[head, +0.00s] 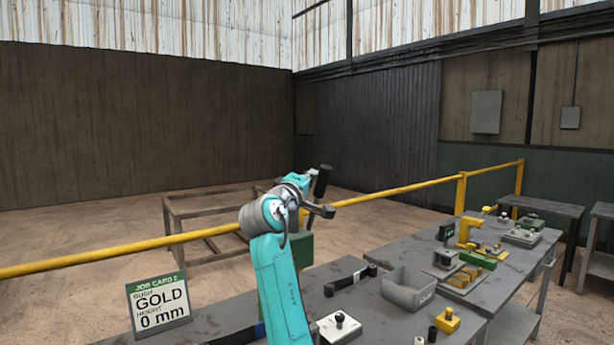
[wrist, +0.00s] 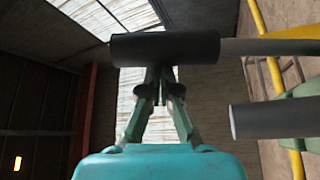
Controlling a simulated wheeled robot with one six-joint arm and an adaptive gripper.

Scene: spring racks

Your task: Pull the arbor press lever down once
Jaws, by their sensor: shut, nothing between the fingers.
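The press lever has a black grip (head: 322,181) that stands up beyond my arm in the head view. In the wrist view the dark grip (wrist: 165,48) lies across the picture, with its grey rod (wrist: 270,46) running right. My gripper (wrist: 160,74) is shut and empty, its fingertips at the grip's lower edge in the picture. I cannot tell whether they touch it. The green press body (head: 302,248) is mostly hidden behind my teal arm. A grey cylinder (wrist: 275,119) juts in from the right in the wrist view.
A job card (head: 159,304) reading GOLD, 0 mm stands left of my arm. A grey bin (head: 409,290), a black-handled bar (head: 350,279), a white block (head: 340,328) and a yellow block (head: 447,321) are to the right. A yellow rail (head: 390,191) runs behind.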

